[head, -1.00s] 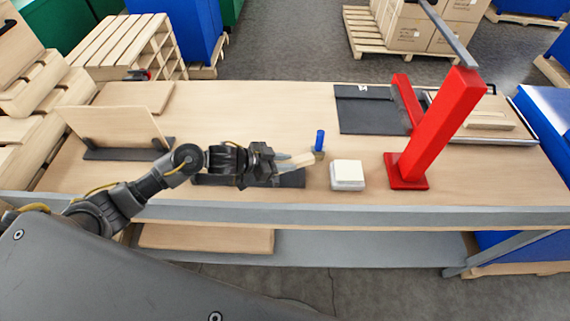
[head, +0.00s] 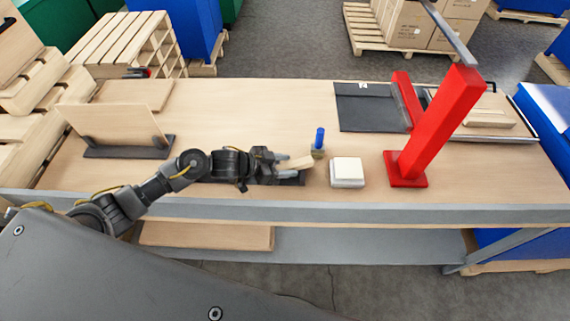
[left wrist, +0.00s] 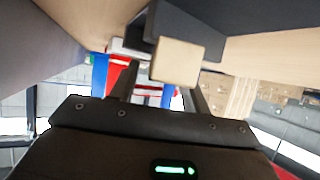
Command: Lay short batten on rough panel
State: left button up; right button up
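A short light-wood batten (head: 299,162) lies at the front middle of the bench, above or on a low dark base (head: 292,181). In the left wrist view its pale end (left wrist: 177,62) shows ahead of the fingers. My left gripper (head: 288,167) is open, its fingers spread at the near end of the batten; I cannot tell whether they touch it. A light panel (head: 115,122) leans upright in a dark stand at the left. Another panel (head: 468,128) lies at the right with a wood strip (head: 490,117) on it. I cannot tell which panel is rough. My right gripper is not shown.
A blue-handled tool (head: 319,140) stands just beyond the batten. A white block (head: 347,172) and a tall red post (head: 436,125) stand to its right. A dark mat (head: 365,108) lies behind. A flat board (head: 135,95) lies at the back left. The bench's back middle is clear.

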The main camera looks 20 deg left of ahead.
pick_arm(q)
jog(key=shift+r, duration=0.5)
jog(key=b+v, duration=0.1)
jog(key=v, duration=1.1)
jog(key=shift+b, duration=0.3)
